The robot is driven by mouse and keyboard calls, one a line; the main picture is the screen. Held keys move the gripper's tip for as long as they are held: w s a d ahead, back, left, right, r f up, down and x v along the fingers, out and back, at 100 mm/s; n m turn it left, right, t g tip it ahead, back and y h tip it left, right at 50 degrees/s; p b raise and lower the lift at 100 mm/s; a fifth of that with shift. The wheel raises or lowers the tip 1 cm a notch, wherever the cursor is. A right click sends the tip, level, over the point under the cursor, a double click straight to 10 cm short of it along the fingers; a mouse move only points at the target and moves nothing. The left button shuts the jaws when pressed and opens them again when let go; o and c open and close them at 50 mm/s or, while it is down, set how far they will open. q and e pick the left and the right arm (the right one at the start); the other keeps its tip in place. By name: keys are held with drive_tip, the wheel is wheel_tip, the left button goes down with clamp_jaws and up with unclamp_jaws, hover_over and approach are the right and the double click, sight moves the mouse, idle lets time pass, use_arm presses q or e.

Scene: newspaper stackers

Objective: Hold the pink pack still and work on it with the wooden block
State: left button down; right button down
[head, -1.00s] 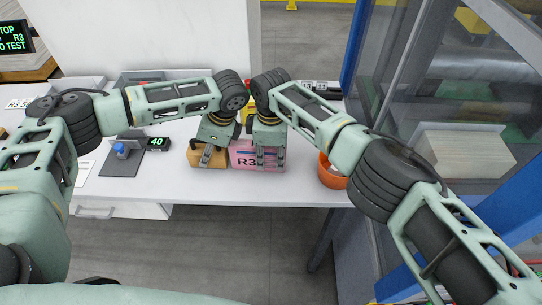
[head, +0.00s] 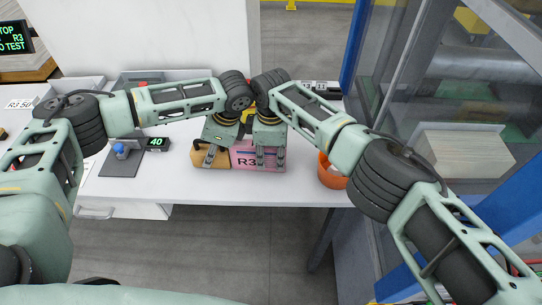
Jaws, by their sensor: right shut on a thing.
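The pink pack (head: 243,161), marked R3, stands near the front edge of the white table. My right gripper (head: 270,160) comes down over its right part and is shut on it. The tan wooden block (head: 199,158) is just left of the pack, its right end at or very near the pack's left side; I cannot tell whether they touch. My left gripper (head: 210,158) is at the block from above, its finger in front of the block's face, and appears shut on it. The gripper bodies hide the tops of both things.
An orange round container (head: 331,176) stands right of the pack. A dark pad (head: 121,163) with a blue-topped item and a display reading 40 (head: 157,144) are to the left. The table's front edge (head: 215,192) is close. A blue post and glazed enclosure stand at right.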

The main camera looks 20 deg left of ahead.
sight(201, 149)
use_arm(q)
drive_tip(key=shift+d, duration=0.35)
use_arm(e)
drive_tip(key=shift+s+a, duration=0.1)
drive_tip(key=shift+a, duration=0.2)
use_arm(q)
drive_tip(key=shift+a, duration=0.15)
drive_tip(key=shift+s+a, duration=0.15)
drive_tip(key=shift+a, duration=0.75)
drive_tip(key=shift+s+a, duration=0.15)
drive_tip(key=shift+a, duration=0.75)
use_arm(e)
drive_tip(key=shift+d, duration=0.2)
use_arm(q)
drive_tip(key=shift+r, duration=3.55)
use_arm(e)
drive_tip(key=c, duration=1.4)
unclamp_jaws()
drive_tip(key=shift+r, duration=0.1)
wheel_tip(201, 149, up, 12)
drive_tip(key=shift+f, duration=0.1)
